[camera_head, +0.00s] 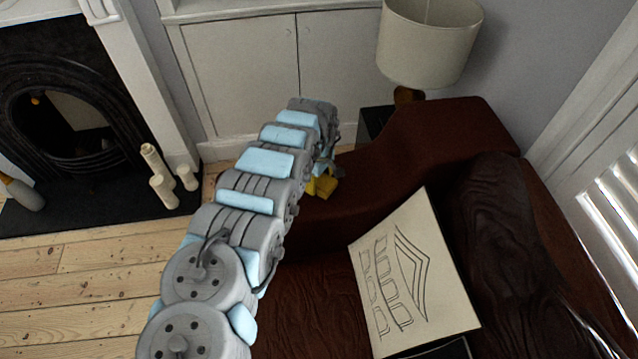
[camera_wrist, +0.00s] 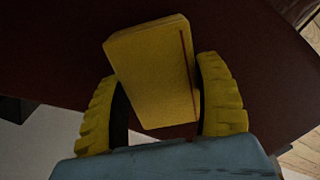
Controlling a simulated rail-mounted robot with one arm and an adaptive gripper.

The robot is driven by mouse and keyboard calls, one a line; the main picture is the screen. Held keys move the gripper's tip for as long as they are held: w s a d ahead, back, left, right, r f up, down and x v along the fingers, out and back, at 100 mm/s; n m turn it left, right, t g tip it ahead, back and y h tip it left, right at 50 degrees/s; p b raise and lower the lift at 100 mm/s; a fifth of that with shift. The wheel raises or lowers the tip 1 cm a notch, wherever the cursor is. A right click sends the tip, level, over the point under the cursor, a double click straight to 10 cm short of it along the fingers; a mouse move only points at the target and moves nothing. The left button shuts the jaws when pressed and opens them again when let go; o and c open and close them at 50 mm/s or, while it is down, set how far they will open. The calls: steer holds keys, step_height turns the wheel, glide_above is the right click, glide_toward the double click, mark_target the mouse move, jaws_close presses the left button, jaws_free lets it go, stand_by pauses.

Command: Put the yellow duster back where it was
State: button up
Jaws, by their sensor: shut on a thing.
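The yellow duster (camera_wrist: 152,75) is a box-like yellow block with a dark line along one side, in the middle of the wrist view. My gripper (camera_wrist: 160,105) has yellow ribbed fingers on both sides of it and is shut on it. In the head view my gripper (camera_head: 322,184) is at the far end of my arm, by the near side of the dark red sofa's arm (camera_head: 430,135). Yellow shows there, but I cannot tell duster from fingers. My arm hides part of that spot. Whether the duster touches the sofa is unclear.
A lamp (camera_head: 428,45) stands on a dark side table (camera_head: 373,122) behind the sofa arm. Candles (camera_head: 163,190) stand by the fireplace (camera_head: 65,110) at left. Bare floorboards (camera_head: 75,290) lie open at lower left.

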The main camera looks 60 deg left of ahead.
mark_target(320, 179)
steer(key=shift+f, duration=0.3)
steer(key=o, duration=1.2)
steer(key=shift+f, duration=0.1)
step_height(320, 179, up, 12)
steer(key=p, duration=0.3)
steer(key=shift+p, duration=0.35)
steer(key=shift+w, duration=0.1)
